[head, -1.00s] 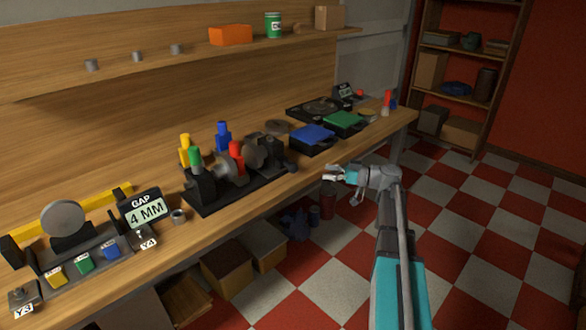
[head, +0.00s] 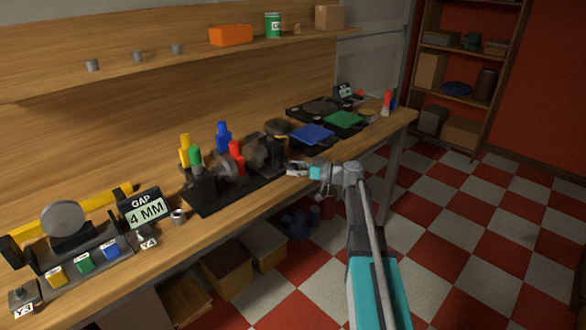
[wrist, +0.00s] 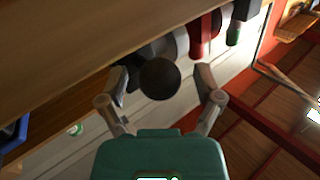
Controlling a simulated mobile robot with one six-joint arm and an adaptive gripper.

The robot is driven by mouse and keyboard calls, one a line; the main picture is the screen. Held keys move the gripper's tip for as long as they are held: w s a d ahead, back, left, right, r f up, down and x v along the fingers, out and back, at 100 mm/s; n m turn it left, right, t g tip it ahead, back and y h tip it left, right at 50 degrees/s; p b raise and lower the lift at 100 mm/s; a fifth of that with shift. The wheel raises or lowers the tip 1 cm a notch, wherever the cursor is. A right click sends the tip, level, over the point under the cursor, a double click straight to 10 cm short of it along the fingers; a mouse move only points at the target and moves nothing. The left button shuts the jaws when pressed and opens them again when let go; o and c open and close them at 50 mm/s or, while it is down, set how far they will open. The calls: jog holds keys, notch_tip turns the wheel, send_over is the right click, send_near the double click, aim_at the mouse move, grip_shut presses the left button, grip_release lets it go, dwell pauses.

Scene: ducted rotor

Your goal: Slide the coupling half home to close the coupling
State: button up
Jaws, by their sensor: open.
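The coupling rig stands on a black base (head: 216,204) on the bench, with yellow, green, blue and red upright handles. Its two grey coupling discs, the left one (head: 228,170) and the right one (head: 255,153), face each other. My gripper (head: 292,169) is open at the right end of the rig, by the bench's front edge. In the wrist view my open fingers (wrist: 163,88) stand either side of a dark round knob (wrist: 160,78), and no contact shows. The knob hides part of the rig behind it. A display (head: 145,212) reads GAP 4 MM.
Blue (head: 312,134) and green (head: 344,120) blocks lie on the bench right of the rig. A fixture with a grey disc (head: 64,218) and coloured buttons stands at the left. Boxes (head: 228,271) sit under the bench. The checkered floor at right is clear.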

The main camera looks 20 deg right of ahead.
grip_shut()
jog(key=shift+s+a, duration=0.45)
jog(key=shift+a, duration=0.3)
jog(key=shift+s+a, duration=0.4)
jog(key=shift+a, duration=0.3)
grip_release()
jog(key=shift+a, duration=0.1)
jog(key=shift+d, duration=0.2)
jog(key=shift+s+d, duration=0.2)
jog(key=shift+d, duration=0.2)
jog(key=v, duration=1.1)
